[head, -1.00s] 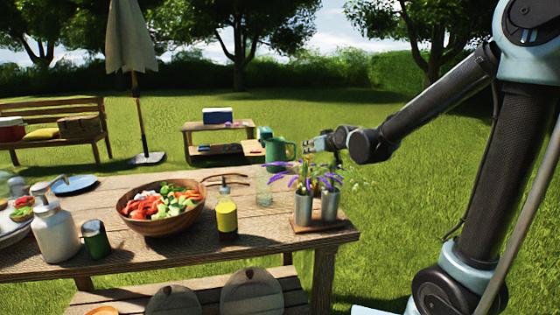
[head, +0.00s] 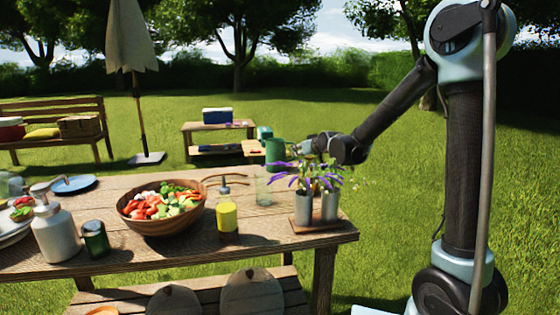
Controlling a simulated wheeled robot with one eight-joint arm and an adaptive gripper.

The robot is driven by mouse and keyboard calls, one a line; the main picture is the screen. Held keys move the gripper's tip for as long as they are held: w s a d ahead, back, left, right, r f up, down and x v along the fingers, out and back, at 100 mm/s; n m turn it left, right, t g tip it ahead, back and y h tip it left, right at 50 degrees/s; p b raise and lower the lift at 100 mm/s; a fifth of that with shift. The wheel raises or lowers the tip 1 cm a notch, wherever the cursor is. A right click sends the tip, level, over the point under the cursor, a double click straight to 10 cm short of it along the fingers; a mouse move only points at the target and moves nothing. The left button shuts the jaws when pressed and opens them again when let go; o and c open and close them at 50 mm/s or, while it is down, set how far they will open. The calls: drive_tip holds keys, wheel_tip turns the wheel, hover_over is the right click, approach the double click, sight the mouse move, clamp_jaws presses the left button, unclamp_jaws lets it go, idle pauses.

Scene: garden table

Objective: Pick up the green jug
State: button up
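The green jug (head: 276,152) stands upright just past the far edge of the wooden table, behind a clear glass. What it rests on is hidden. My gripper (head: 301,146) is at the jug's right side, by its handle, and the two overlap in the picture. The gripper is small and far off, partly behind the purple flowers. I cannot tell whether its fingers are apart or closed, or whether they touch the jug.
Purple flowers in metal pots (head: 318,205) stand on the table's right end, in front of my gripper. A clear glass (head: 263,191), a yellow-labelled bottle (head: 227,216) and a salad bowl (head: 150,224) are nearer. A low wooden table (head: 190,132) stands behind. Grass at right is clear.

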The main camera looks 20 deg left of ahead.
drive_tip(key=shift+x, duration=2.7)
clamp_jaws()
